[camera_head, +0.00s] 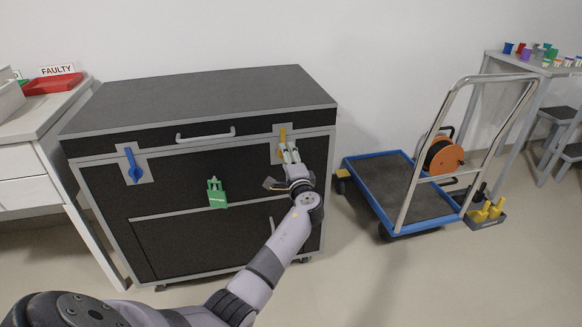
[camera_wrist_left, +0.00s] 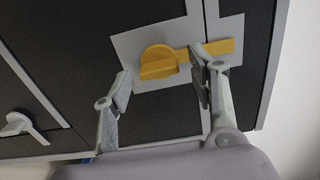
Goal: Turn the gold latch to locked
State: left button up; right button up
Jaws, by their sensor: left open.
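The gold latch (camera_head: 282,135) sits on a light metal plate at the upper right of the black case's front. In the left wrist view the gold latch (camera_wrist_left: 158,62) shows a round knob with a bar reaching across the lid seam. My left gripper (camera_head: 287,152) is open right in front of it. In the left wrist view the fingers of my left gripper (camera_wrist_left: 163,82) stand apart, one beside the knob's left, the other over the bar. I cannot tell whether they touch it. My right gripper is not in view.
The case (camera_head: 190,100) has a blue latch (camera_head: 132,165) at left, a lid handle (camera_head: 205,135) and a green tag (camera_head: 216,193). A blue cart (camera_head: 400,190) with an orange reel stands at right. A white desk (camera_head: 45,120) with a red tray stands at left.

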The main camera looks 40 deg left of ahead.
pick_arm(q)
jog(key=v, duration=1.1)
jog(key=shift+s+d, duration=0.2)
